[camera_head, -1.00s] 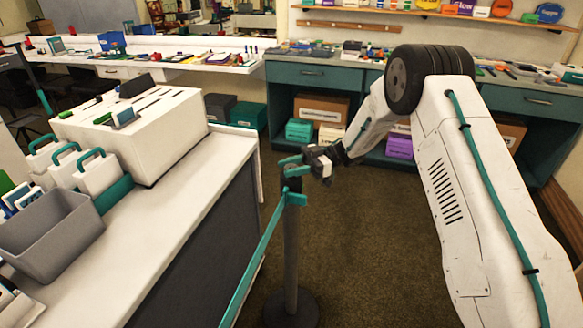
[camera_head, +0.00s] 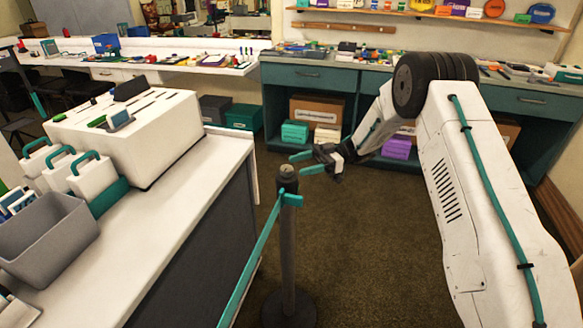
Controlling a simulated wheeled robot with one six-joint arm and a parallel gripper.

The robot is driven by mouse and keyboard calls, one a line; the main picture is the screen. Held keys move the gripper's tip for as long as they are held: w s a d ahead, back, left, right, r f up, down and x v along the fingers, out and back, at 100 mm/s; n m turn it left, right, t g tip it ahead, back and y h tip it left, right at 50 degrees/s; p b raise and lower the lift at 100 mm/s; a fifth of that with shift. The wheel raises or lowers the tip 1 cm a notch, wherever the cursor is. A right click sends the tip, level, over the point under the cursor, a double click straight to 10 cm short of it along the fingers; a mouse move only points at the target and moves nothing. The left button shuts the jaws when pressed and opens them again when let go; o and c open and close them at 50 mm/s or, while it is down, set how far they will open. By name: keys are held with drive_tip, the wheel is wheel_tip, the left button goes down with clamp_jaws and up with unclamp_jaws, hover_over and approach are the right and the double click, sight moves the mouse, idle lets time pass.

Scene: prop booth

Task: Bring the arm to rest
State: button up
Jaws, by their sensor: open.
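My gripper (camera_head: 305,163) is at the end of my white arm (camera_head: 455,190), in the middle of the view. Its two teal fingers point left and stand apart, with nothing between them. The gripper appears just above and to the right of the top of a dark post (camera_head: 288,235), and a gap shows between them in the picture. The arm reaches forward from the right side, bends at a dark ribbed joint, and comes back down to the gripper.
A teal belt (camera_head: 250,262) runs from the post toward the lower left. A white counter (camera_head: 190,200) at left holds a grey bin (camera_head: 45,240), white bags and a white box (camera_head: 130,140). Teal cabinets (camera_head: 310,75) stand behind. Carpet (camera_head: 370,260) is open right of the post.

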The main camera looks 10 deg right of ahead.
drive_tip(key=shift+v, duration=1.2)
drive_tip(key=shift+w+f, duration=0.1)
